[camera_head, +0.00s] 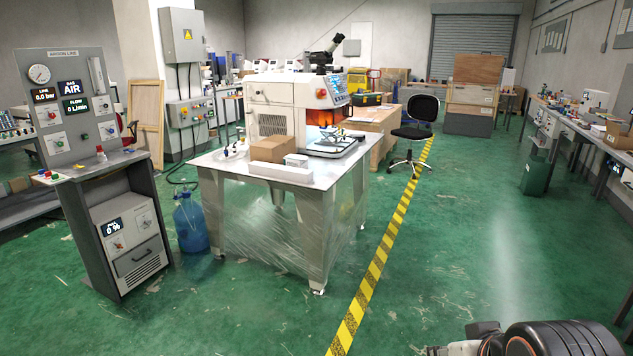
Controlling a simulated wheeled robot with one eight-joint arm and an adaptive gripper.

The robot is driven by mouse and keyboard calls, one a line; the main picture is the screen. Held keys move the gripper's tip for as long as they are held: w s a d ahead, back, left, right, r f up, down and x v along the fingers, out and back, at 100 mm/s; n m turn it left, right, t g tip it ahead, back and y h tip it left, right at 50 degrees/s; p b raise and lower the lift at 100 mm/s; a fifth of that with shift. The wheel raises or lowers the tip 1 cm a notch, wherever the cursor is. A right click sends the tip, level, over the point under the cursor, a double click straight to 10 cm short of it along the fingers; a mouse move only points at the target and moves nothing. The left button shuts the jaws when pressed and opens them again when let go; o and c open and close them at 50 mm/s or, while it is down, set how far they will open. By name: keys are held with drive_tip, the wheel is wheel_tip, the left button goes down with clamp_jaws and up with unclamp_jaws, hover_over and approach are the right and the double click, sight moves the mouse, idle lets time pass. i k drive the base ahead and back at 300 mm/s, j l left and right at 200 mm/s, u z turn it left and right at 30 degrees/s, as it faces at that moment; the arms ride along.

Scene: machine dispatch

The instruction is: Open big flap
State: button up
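A white machine (270,92) with a microscope on top stands on a metal table (213,162) in the middle of the room. Its front has an orange window panel (328,108) below a lit screen (339,84). No part is clearly recognisable as the big flap at this distance, and I cannot tell whether any cover is open. Dark and grey parts of my own arm show at the bottom right corner, far from the machine. My gripper's fingers are not visible.
A cardboard box (271,149) and a small white box sit on the table. A black chair (415,131) stands behind. Green floor is free right of the yellow-black tape (387,243).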

sight(274, 141)
drive_tip(key=i+j, duration=0.1)
drive_tip(key=i, duration=3.8)
drive_tip(key=l+z, duration=0.05)
drive_tip(key=l, duration=0.05)
